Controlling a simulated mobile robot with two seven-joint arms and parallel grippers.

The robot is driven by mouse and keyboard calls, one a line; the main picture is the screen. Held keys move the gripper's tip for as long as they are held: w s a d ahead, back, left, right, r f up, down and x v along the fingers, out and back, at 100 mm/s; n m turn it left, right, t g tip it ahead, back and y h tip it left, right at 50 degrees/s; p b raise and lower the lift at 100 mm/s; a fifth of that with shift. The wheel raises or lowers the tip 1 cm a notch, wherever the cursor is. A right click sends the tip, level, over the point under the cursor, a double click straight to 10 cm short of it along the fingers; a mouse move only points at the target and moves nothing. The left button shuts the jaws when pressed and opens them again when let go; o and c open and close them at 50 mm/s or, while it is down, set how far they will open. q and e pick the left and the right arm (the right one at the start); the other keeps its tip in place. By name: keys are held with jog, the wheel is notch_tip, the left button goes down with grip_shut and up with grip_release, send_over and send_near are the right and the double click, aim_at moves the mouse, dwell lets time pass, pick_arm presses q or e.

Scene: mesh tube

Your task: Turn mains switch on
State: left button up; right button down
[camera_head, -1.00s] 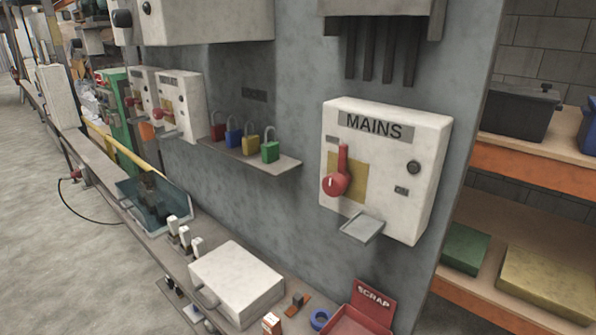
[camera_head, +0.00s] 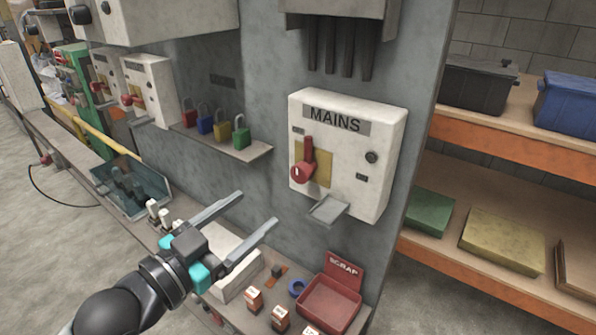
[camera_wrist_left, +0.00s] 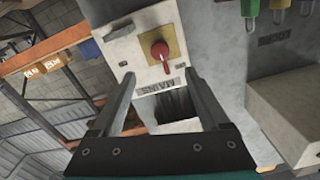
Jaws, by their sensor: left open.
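The white MAINS box (camera_head: 350,160) is fixed to the grey panel, with a red rotary switch (camera_head: 303,168) on a yellow plate on its front. The switch handle points up in the head view. In the left wrist view the box is upside down and its red switch (camera_wrist_left: 160,52) shows ahead, between the fingertips. My left gripper (camera_head: 258,212) is open and empty, below and to the left of the box, apart from it. Its two fingers also show in the left wrist view (camera_wrist_left: 157,82). My right gripper is not in view.
A small grey tab (camera_head: 328,210) juts out under the box. A shelf (camera_head: 255,151) with several coloured padlocks is to the left. A red scrap tray (camera_head: 330,303) and small boxes sit on the bench below. Orange racking (camera_head: 500,142) stands right.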

aim_at(297, 177)
pick_arm(q)
jog(key=p+x, duration=0.1)
jog(key=x, duration=1.3)
jog(key=shift+f, duration=0.1)
jog(key=shift+c, duration=0.3)
grip_shut()
